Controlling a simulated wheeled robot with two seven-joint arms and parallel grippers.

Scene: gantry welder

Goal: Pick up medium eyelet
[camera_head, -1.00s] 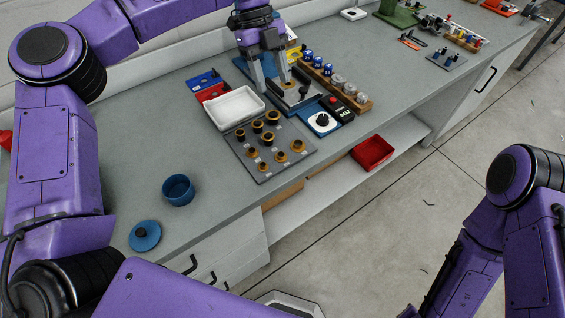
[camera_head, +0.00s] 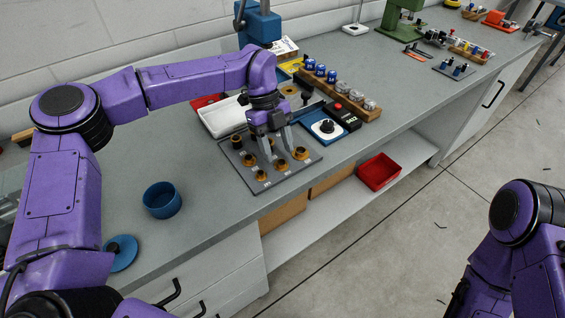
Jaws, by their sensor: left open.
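A dark grey board (camera_head: 288,182) on the bench holds several brass-coloured eyelets in rows, some with dark tops. In the front row are a left eyelet (camera_head: 261,176), a middle eyelet (camera_head: 281,165) and a right eyelet (camera_head: 300,153). Others, including a back-left eyelet (camera_head: 237,142), are farther back, partly hidden by my gripper. I cannot tell for sure which is the medium one. My left gripper (camera_head: 280,154) is open, fingers pointing down over the board among the eyelets. I cannot tell whether it touches one. My right gripper is out of view.
A white tray (camera_head: 219,121) lies behind the board. A blue square plate with a white dial (camera_head: 324,128) stands to its right. A wooden rack (camera_head: 343,94) of knobs is beyond. A blue cup (camera_head: 162,201) and blue lid (camera_head: 121,252) are at left front. The bench between is clear.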

